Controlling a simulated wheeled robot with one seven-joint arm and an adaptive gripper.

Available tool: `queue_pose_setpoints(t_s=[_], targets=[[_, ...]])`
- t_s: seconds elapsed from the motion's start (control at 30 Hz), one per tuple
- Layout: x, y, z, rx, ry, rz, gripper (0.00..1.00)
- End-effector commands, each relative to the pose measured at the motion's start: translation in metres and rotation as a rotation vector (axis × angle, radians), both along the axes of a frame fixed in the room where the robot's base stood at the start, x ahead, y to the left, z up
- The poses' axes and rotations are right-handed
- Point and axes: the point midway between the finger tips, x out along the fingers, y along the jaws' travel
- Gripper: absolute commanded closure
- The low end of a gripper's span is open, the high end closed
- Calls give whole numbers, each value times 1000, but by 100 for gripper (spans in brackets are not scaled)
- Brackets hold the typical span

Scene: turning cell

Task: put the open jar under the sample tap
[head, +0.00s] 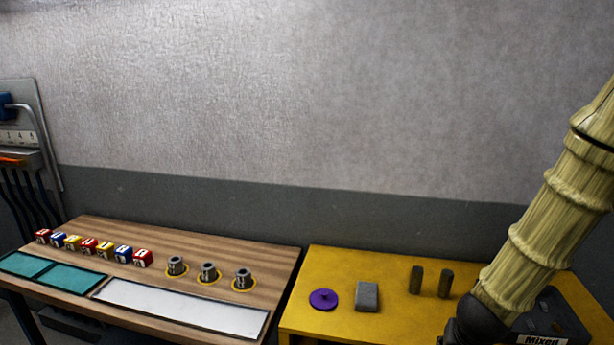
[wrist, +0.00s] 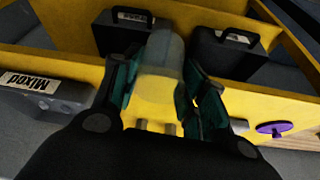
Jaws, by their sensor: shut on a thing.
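In the wrist view my gripper (wrist: 160,92) is shut on a pale, see-through jar (wrist: 162,52), which sits between its two dark teal fingers. The jar's far end points up the picture; whether its mouth is open cannot be made out. My gripper is out of sight in the head view, where only my arm shows at the right. I cannot make out a sample tap in either view.
A yellow table (head: 295,318) bears a purple disc (head: 324,299), a grey block (head: 367,296), two dark cylinders (head: 416,280) and a dark case (head: 560,322). The wooden table (head: 210,291) holds lettered cubes (head: 104,249) and metal parts (head: 208,271). More cases (wrist: 222,52) show in the wrist view.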

Motion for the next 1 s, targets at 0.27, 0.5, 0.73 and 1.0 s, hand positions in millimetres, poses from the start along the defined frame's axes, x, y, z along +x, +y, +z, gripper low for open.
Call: queue_pose_setpoints(t_s=[0.27, 0.5, 0.73, 1.0], targets=[[12, 40, -48, 1, 2, 130, 78], [19, 76, -85, 1, 3, 229, 78], [25, 117, -118, 0, 1, 318, 78], [29, 146, -139, -1, 0, 372, 78]])
